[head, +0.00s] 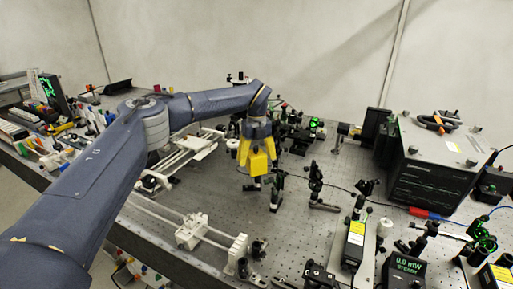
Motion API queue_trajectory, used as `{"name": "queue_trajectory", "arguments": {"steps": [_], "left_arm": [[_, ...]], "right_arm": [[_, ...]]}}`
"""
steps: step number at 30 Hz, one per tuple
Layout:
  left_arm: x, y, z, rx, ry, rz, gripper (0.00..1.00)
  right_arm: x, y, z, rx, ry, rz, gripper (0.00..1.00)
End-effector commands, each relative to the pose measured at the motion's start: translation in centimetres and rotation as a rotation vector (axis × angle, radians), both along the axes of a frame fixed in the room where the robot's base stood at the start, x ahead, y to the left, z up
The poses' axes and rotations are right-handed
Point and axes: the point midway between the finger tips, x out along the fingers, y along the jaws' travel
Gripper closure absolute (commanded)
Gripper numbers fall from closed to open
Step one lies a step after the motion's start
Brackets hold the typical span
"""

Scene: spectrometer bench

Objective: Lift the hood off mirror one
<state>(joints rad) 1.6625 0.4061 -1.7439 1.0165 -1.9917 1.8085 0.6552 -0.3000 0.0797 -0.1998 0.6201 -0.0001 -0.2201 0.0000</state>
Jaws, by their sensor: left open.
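My left arm reaches in from the left, and its gripper (256,176) points down over the middle of the optical bench (210,200). Yellow parts show at its lower end, above and among small black optic mounts. The jaws are open, though the fingertips are small and partly hidden. A black post mount (276,190) stands just right of the gripper. I cannot pick out the hood or mirror one for certain; they may be hidden by the gripper or too small to tell. My right gripper is not in view.
A large black instrument box (436,165) stands at the right. A lit power meter (405,270) reading 0.0 mW is at the front right. A white rail carriage (191,231) is at front centre. Several post mounts crowd the bench; bare bench shows left of the gripper.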

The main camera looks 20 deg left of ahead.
Motion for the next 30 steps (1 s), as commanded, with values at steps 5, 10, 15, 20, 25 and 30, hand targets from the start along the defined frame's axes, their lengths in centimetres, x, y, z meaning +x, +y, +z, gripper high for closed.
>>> {"name": "queue_trajectory", "arguments": {"steps": [5, 10, 15, 20, 25, 30], "left_arm": [[0.0, 0.0, -1.9, 0.000, 0.000, 0.000, 0.18], [0.0, 0.0, -2.8, 0.000, 0.000, 0.000, 0.18], [0.0, 0.0, -3.1, 0.000, -0.001, 0.000, 0.18], [0.0, 0.0, -3.1, 0.000, -0.001, 0.000, 0.18], [0.0, 0.0, -3.1, 0.000, 0.000, 0.000, 0.26], [0.0, 0.0, -3.1, 0.000, 0.000, 0.000, 0.46]], "right_arm": [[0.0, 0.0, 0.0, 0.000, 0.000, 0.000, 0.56], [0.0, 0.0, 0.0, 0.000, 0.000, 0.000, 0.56], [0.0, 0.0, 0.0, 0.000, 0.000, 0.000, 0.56], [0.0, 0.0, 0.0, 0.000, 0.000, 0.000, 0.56], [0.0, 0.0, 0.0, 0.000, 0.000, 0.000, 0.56], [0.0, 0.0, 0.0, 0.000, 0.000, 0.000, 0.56]]}}
